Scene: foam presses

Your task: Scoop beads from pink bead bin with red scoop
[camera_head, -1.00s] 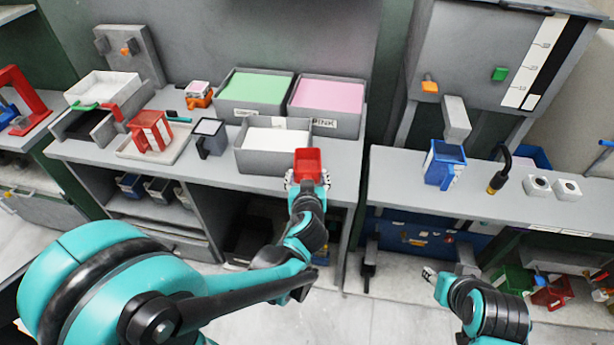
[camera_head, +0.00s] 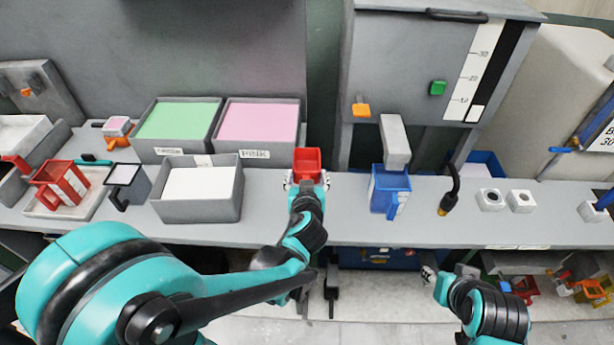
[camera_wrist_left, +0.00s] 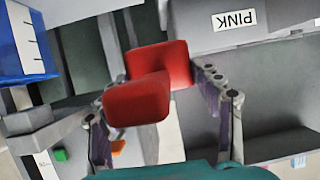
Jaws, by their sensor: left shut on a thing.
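The red scoop (camera_head: 307,160) is held by my left gripper (camera_head: 307,181) above the bench, just right of the pink bead bin (camera_head: 285,153). The bin is grey, labelled PINK, and filled with pink beads (camera_head: 258,121). In the left wrist view, the red scoop (camera_wrist_left: 140,100) sits between the fingers of my left gripper (camera_wrist_left: 160,92), with the pink bin's wall (camera_wrist_left: 190,40) behind it. The scoop's inside looks plain red, with no beads visible. My right gripper (camera_head: 428,274) is low at the right, small and partly hidden by its wrist.
A green bead bin (camera_head: 150,155) stands left of the pink one. A grey bin with white contents (camera_head: 200,210) is in front.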

